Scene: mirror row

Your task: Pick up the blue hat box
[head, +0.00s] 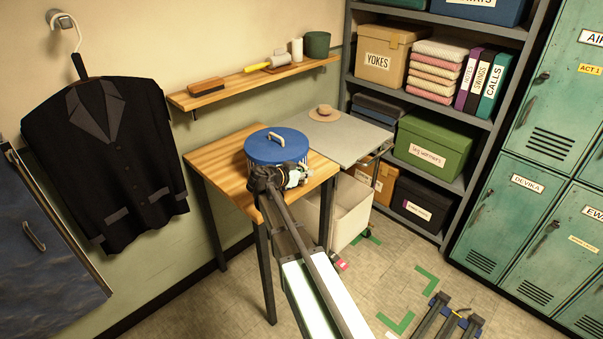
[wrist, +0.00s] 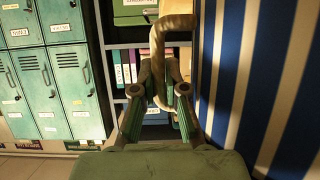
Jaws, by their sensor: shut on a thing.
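The blue hat box (head: 277,149) has a blue lid with a pale handle on top and blue-and-white striped sides. In the head view it is at the right part of the wooden table. My gripper (head: 280,178) is at its near side and partly hides its lower front. In the wrist view the striped side (wrist: 262,80) fills the right edge, and a tan loop handle (wrist: 178,22) stands out from it. My gripper's fingers (wrist: 161,85) are shut on this loop. Whether the box still touches the table cannot be told.
The wooden table (head: 222,155) adjoins a grey surface (head: 345,138) holding a tan hat. A wall shelf (head: 235,86) with a brush is behind. A shelving unit (head: 468,110) and green lockers (head: 530,190) stand right. A dark jacket (head: 105,150) hangs left. A white bin (head: 350,205) is below.

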